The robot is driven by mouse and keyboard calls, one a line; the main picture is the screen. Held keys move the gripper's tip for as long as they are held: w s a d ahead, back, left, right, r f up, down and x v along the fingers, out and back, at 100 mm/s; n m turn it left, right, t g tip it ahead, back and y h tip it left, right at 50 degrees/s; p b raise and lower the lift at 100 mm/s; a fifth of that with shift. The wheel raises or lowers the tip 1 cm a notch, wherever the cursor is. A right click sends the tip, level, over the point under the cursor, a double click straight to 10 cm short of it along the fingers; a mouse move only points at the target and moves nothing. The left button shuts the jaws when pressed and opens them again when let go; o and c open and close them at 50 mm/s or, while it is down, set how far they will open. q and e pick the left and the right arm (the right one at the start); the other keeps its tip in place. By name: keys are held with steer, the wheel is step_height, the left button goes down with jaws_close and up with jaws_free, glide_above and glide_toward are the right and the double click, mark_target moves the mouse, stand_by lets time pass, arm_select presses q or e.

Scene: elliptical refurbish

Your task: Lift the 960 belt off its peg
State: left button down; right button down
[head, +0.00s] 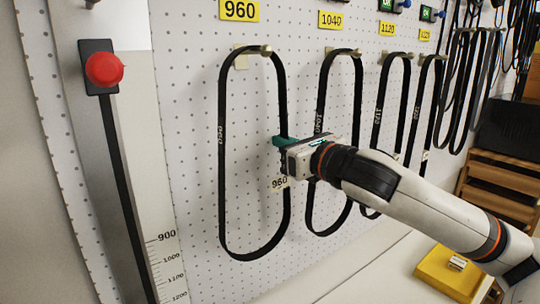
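The 960 belt (224,150) is a long black loop hanging from its metal peg (265,50) on the white pegboard, under the yellow 960 label (239,10). Its top still lies over the peg and its bottom hangs free. My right gripper (282,141) is at the belt's right strand, about mid-height, with teal fingertips pointing left. The gripper hides part of that strand, and I cannot tell whether the fingers are closed on it. A small white 960 tag (279,183) shows just below the gripper. My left gripper is not in view.
The 1040 belt (322,100) hangs close on the right, partly behind my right gripper and arm. More belts (376,125) hang further right. A red button (104,69) and a measuring scale (165,262) are at left. A yellow block (447,273) lies at lower right.

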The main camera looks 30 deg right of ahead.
steer(key=shift+r, duration=0.1)
steer(key=shift+s+r, duration=0.1)
steer(key=shift+r, duration=0.1)
step_height(320, 180, up, 6)
steer(key=shift+s+r+p, duration=0.1)
steer(key=shift+r+p, duration=0.15)
steer(key=shift+p, duration=0.3)
steer(key=s+d+b, duration=0.1)
steer(key=s+b, duration=0.7)
steer(key=s, duration=1.1)
steer(key=shift+s+d+b, duration=0.3)
steer(key=shift+b, duration=0.1)
